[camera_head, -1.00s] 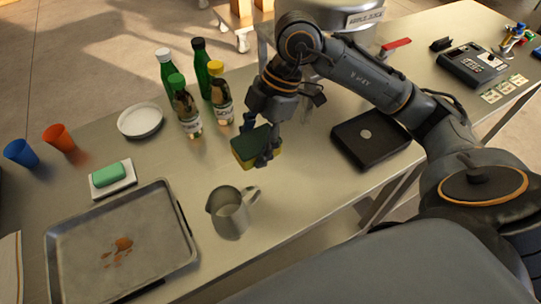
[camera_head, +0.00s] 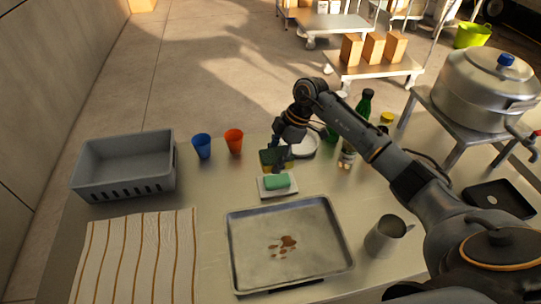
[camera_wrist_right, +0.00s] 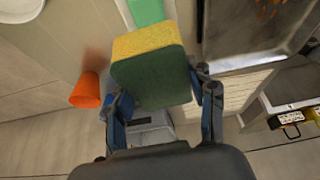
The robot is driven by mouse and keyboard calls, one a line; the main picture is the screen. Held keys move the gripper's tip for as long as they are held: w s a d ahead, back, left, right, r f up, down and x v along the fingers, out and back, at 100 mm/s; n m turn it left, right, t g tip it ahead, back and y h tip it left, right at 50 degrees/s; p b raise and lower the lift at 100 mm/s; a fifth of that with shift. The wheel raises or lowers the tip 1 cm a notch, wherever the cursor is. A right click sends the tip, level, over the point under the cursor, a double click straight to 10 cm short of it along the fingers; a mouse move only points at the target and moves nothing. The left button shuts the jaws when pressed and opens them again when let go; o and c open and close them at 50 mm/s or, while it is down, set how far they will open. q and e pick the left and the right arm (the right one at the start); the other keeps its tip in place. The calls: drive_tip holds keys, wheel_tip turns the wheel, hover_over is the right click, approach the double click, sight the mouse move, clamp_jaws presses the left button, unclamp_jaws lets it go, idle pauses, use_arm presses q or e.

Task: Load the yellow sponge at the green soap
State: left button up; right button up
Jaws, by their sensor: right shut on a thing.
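My right gripper (camera_head: 278,160) is shut on a sponge (camera_head: 270,157) with a dark green side and a yellow side. In the right wrist view the sponge (camera_wrist_right: 150,68) sits between the two fingers, its yellow edge facing away from the gripper. The green soap (camera_head: 277,182) lies on a white dish (camera_head: 264,190), just in front of the sponge in the head view. The soap also shows in the right wrist view (camera_wrist_right: 146,11), beyond the sponge. I cannot tell how high the sponge is above the table. My left gripper is not in view.
A metal tray (camera_head: 236,250) with brown stains lies in front of the soap dish. An orange cup (camera_head: 234,140) and a blue cup (camera_head: 202,146) stand left of the sponge. A grey crate (camera_head: 125,170), striped cloth (camera_head: 135,255) and metal pitcher (camera_head: 383,238) are nearby. Bottles stand right.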

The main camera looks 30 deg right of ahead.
sight(273, 180)
drive_tip(key=shift+d+f+b, duration=0.2)
drive_tip(key=shift+f+b, duration=0.2)
drive_tip(key=shift+f, duration=0.1)
drive_tip(key=shift+s+d+f+b, duration=0.1)
drive_tip(key=shift+d+f+b, duration=0.05)
drive_tip(key=shift+f+b, duration=0.65)
wheel_tip(273, 180, down, 3)
drive_tip(key=b, duration=0.2)
drive_tip(key=shift+r+b, duration=0.2)
drive_tip(key=shift+b, duration=0.15)
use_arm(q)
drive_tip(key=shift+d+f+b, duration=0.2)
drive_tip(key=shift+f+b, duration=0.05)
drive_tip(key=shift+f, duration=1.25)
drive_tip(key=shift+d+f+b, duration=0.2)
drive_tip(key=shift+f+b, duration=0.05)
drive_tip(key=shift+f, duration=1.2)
use_arm(e)
drive_tip(key=shift+f, duration=0.5)
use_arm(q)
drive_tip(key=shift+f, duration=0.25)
use_arm(e)
drive_tip(key=shift+f, duration=0.5)
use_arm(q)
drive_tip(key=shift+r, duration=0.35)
use_arm(e)
drive_tip(key=shift+f, duration=0.1)
